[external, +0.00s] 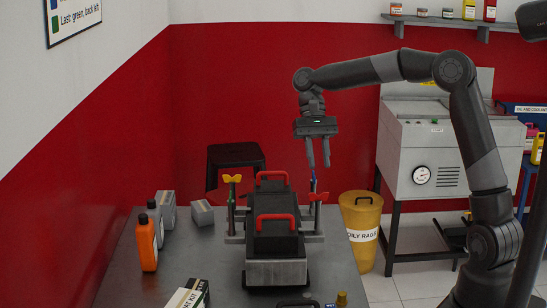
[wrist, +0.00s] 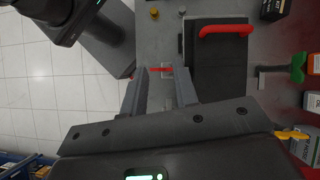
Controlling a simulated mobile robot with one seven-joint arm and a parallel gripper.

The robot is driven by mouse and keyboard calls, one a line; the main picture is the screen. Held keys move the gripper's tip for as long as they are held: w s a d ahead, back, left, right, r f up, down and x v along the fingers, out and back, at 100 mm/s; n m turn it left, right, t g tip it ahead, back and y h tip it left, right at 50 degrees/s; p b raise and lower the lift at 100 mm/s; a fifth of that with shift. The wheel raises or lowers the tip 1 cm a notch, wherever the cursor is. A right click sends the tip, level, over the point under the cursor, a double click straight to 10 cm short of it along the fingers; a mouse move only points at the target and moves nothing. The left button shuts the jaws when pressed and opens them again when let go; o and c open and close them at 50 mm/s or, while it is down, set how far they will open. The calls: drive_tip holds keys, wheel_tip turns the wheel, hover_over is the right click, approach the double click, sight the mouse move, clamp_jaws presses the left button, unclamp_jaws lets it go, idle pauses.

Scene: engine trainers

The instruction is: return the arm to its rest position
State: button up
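My gripper (external: 318,166) hangs from the raised arm, fingers pointing down, above the right side of the engine trainer. The fingers are apart with nothing held between them. In the wrist view the two fingers (wrist: 162,82) also stand apart, with a red wing knob (wrist: 160,70) seen below in the gap. The trainer is a dark block with red handles (external: 275,218) on the grey table (external: 125,285). A yellow knob (external: 232,178) tops a post on its left side, and the red knob (external: 318,197) is on the right, below my fingers.
A black stool (external: 235,155) is behind the table. A yellow oily rags bin (external: 361,228) and a grey parts washer (external: 425,150) stand at right, close to my arm.

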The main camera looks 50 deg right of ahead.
drive_tip(key=s+d+n+t+h, duration=0.2)
drive_tip(key=s+d+t, duration=0.3)
drive_tip(key=s, duration=0.7)
drive_tip(key=s+d+n+t+h, duration=0.2)
drive_tip(key=s+d+n+t, duration=0.2)
drive_tip(key=s, duration=0.8)
drive_tip(key=shift+s+d+r+n+t, duration=0.25)
drive_tip(key=shift+d+t, duration=0.4)
drive_tip(key=shift+t, duration=0.45)
drive_tip(key=shift+w, duration=0.1)
